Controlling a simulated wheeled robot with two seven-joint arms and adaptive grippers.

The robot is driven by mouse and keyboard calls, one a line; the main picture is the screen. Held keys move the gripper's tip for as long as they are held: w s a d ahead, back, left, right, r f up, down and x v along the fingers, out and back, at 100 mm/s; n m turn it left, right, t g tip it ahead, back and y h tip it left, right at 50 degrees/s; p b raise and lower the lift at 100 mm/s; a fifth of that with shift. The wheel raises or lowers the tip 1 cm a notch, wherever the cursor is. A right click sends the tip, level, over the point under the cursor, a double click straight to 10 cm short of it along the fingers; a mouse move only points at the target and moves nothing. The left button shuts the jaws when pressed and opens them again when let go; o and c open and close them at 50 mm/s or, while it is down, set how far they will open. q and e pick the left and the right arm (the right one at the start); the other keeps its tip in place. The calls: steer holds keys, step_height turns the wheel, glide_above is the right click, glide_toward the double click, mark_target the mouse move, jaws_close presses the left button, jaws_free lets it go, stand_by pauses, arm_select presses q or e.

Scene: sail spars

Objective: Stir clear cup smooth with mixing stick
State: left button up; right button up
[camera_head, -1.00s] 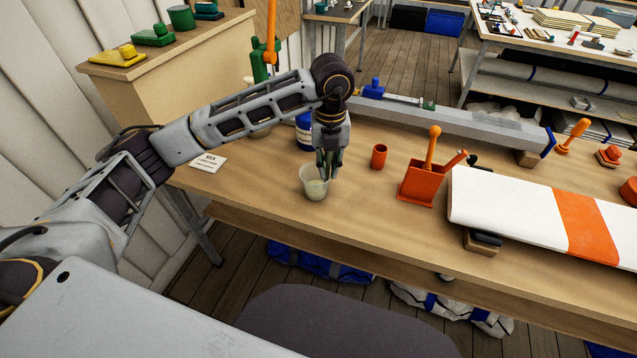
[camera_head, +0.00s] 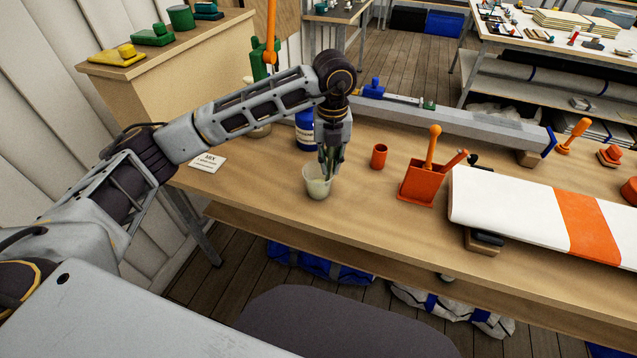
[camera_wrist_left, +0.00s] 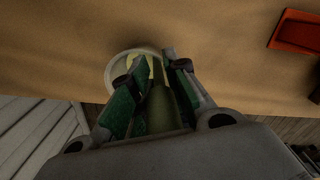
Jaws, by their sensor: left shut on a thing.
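The clear cup (camera_head: 317,186) stands upright on the workbench near its front edge, with pale yellowish contents inside. It also shows in the left wrist view (camera_wrist_left: 117,72), beyond my fingers. My left gripper (camera_head: 329,172) points down right over the cup's mouth. In the left wrist view, the gripper (camera_wrist_left: 153,80) is shut on a slim mixing stick (camera_wrist_left: 159,108) between its green-padded fingers. The stick runs down toward the cup; its lower end is hard to make out. My right gripper is in neither view.
A small orange cup (camera_head: 379,157) and an orange holder (camera_head: 421,184) with handled tools stand to the right. A blue-labelled jar (camera_head: 305,131) is behind my gripper. A white card (camera_head: 208,162) lies at left. A white and orange panel (camera_head: 510,207) covers the right side.

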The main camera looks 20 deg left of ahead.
arm_select(q)
steer(key=shift+a, duration=0.5)
steer(key=shift+s+a, duration=0.1)
steer(key=shift+s, duration=0.1)
steer(key=shift+s+a, duration=0.1)
steer(key=shift+s, duration=0.1)
steer(key=shift+b, duration=0.3)
steer(key=shift+s+d, duration=0.2)
steer(key=shift+s, duration=0.2)
